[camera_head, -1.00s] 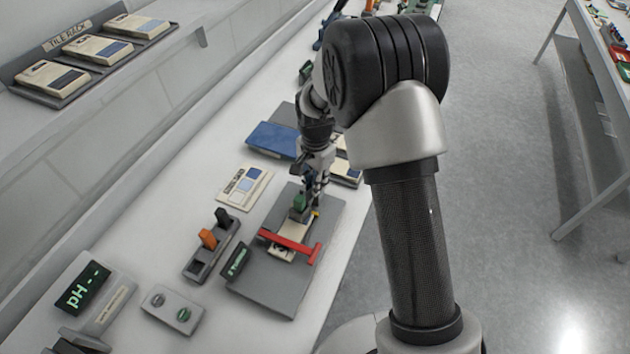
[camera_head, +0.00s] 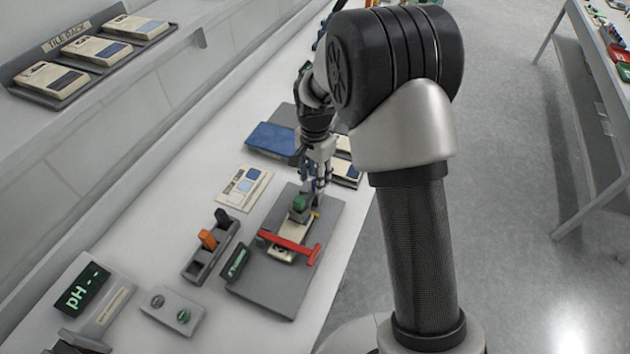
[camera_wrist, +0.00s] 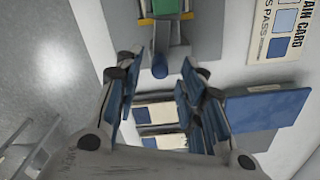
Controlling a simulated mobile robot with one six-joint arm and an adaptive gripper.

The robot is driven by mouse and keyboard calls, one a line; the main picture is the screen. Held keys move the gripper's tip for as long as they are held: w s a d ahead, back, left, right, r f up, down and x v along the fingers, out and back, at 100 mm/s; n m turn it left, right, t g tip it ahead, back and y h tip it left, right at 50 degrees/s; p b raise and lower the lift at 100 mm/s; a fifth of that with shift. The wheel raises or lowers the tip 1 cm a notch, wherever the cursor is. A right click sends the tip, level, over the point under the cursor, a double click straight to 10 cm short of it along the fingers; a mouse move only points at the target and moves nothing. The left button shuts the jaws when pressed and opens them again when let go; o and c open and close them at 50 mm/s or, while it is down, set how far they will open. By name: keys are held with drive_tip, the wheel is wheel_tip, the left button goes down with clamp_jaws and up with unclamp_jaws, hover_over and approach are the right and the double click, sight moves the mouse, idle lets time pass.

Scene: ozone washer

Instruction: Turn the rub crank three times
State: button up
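The rub station is a grey plate (camera_head: 270,285) on the bench. A green block (camera_head: 299,203) sits there at the far end of a cream piece (camera_head: 283,254). In the wrist view the green block (camera_wrist: 166,7) shows at the top edge, with a grey part leading to a small blue knob (camera_wrist: 160,71), perhaps the crank handle. My gripper (camera_head: 317,182) is just beyond the green block. In the wrist view its blue-padded fingers are spread, with the knob ahead between the tips. No contact is clear.
A red T-shaped bar (camera_head: 290,244) crosses the cream piece. A printed card (camera_head: 243,187), a blue pad (camera_head: 272,139) and a slotted holder (camera_head: 211,252) with orange and black pieces stand around the plate. A pH display (camera_head: 82,288) and two-knob box (camera_head: 172,311) are nearer.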

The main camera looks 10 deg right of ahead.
wheel_tip(320, 180, up, 9)
idle(0.3)
idle(0.4)
drive_tip(key=s+d+r+n+t+b, duration=0.1)
drive_tip(key=s+r+n+b, duration=0.15)
drive_tip(key=s+r, duration=0.35)
drive_tip(key=s+d+r+n+t+b, duration=0.1)
drive_tip(key=s+d+r+n, duration=0.2)
drive_tip(key=s, duration=0.6)
drive_tip(key=s+f+n+t+b, duration=0.1)
drive_tip(key=s+n, duration=0.4)
drive_tip(key=s, duration=0.9)
drive_tip(key=shift+s+f+t+b, duration=0.15)
drive_tip(key=shift+f+t+b, duration=0.1)
drive_tip(key=shift+t+b, duration=0.55)
drive_tip(key=shift+n, duration=0.25)
